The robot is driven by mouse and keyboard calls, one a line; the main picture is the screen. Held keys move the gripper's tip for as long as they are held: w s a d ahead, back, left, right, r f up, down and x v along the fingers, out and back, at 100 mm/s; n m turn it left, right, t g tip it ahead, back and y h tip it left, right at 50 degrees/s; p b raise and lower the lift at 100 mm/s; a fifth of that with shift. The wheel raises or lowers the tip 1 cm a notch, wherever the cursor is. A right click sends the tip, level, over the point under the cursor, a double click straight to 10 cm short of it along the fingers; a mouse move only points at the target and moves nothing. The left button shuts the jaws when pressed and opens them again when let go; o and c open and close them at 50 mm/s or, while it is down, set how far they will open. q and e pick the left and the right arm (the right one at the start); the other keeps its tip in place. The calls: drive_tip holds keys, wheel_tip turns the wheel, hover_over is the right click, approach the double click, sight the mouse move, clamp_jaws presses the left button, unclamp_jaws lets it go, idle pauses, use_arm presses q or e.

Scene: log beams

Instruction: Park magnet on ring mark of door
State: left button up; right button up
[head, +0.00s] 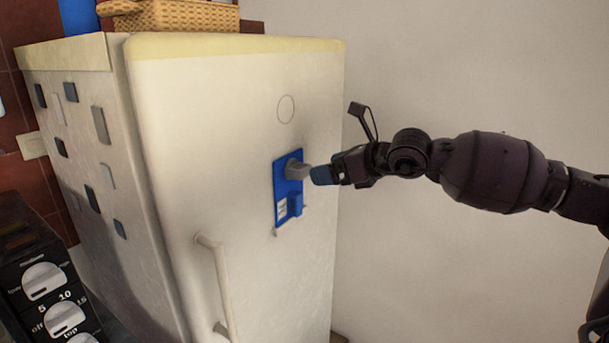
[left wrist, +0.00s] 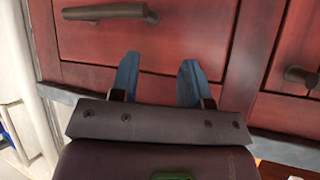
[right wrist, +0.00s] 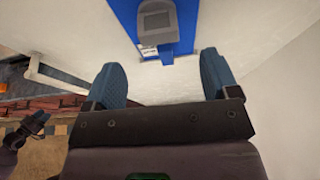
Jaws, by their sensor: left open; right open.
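The fridge door (head: 225,140) carries a thin ring mark (head: 286,109) high near its right edge. Below the ring, a grey block, seemingly the magnet (head: 296,169), sits on a blue panel (head: 282,185) on the door. My right gripper (head: 319,175) is beside the magnet, coming from the right. In the right wrist view the magnet (right wrist: 157,22) lies ahead of the open, empty right gripper (right wrist: 161,65), apart from the fingers. The ring is out of that view. My left gripper (left wrist: 159,62) is open and empty before red wooden drawers (left wrist: 160,40).
A white door handle (head: 215,285) stands out at the lower door. A wicker basket (head: 175,17) is on top of the fridge. Several dark tiles (head: 100,125) are on its left side. An oven panel (head: 45,280) is at lower left. The wall (head: 460,80) at right is bare.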

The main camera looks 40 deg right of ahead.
sight(306, 173)
drive_tip(key=shift+x, duration=3.55)
drive_tip(key=shift+a, duration=0.1)
drive_tip(key=c, duration=1)
drive_tip(key=shift+s, duration=0.1)
drive_tip(key=shift+s, duration=0.1)
drive_tip(key=shift+s+d+p, duration=0.2)
drive_tip(key=shift+s+d, duration=0.1)
drive_tip(key=shift+s, duration=0.4)
drive_tip(key=shift+s+d+p, duration=0.15)
drive_tip(key=shift+s+d, duration=0.15)
drive_tip(key=shift+s, duration=0.35)
